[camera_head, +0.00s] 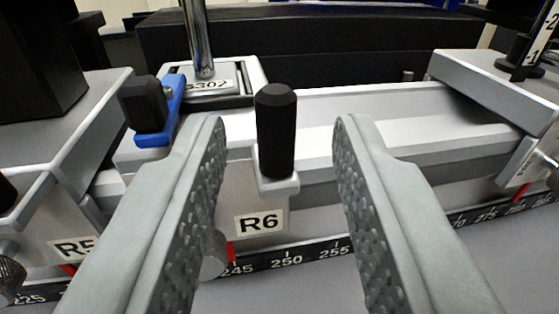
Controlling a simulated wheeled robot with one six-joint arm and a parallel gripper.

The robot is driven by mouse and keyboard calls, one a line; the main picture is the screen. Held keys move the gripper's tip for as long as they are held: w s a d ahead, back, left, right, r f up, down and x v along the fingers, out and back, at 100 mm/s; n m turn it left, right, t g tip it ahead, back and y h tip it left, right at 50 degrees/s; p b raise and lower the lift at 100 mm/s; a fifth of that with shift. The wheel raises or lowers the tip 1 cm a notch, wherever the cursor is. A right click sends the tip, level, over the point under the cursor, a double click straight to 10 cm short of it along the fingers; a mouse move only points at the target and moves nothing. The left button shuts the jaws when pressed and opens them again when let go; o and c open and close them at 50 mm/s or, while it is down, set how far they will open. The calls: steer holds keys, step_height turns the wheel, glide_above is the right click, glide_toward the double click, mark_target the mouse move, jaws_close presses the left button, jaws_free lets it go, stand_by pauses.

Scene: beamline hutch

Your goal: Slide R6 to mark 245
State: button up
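The R6 carriage (262,204) sits on the pale rail, with its R6 label facing me. Its upright black handle (276,135) stands between the fingers of my gripper (281,140). The gripper is open, with a gap on both sides of the handle. R6's red pointer (230,248) shows just above the 245 number (238,269) on the black scale (287,260). The left finger hides part of the carriage and scale, so the exact reading is unclear.
Carriage R5 (75,246) is on the left, with a red pointer near its foot. A blue lever with a black knob (146,105) and a metal post (200,40) stand behind the left finger. Another carriage (500,85) is at right. Bare rail (400,110) lies between it and R6.

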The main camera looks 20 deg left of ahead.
steer(key=v, duration=1.3)
steer(key=shift+a, duration=0.1)
steer(key=s+d+r+m+h, duration=0.2)
steer(key=s+d+r+h, duration=0.1)
steer(key=s+d+r, duration=0.2)
steer(key=s+d+r+m+h, duration=0.2)
steer(key=s+d+r+h, duration=0.2)
steer(key=s+d, duration=0.5)
steer(key=s+r, duration=0.1)
steer(key=s, duration=0.3)
steer(key=shift+s+r+m+t, duration=0.2)
steer(key=shift+s+m+t, duration=0.1)
steer(key=shift+s+t, duration=0.1)
steer(key=shift+o, duration=0.5)
stand_by(1.0)
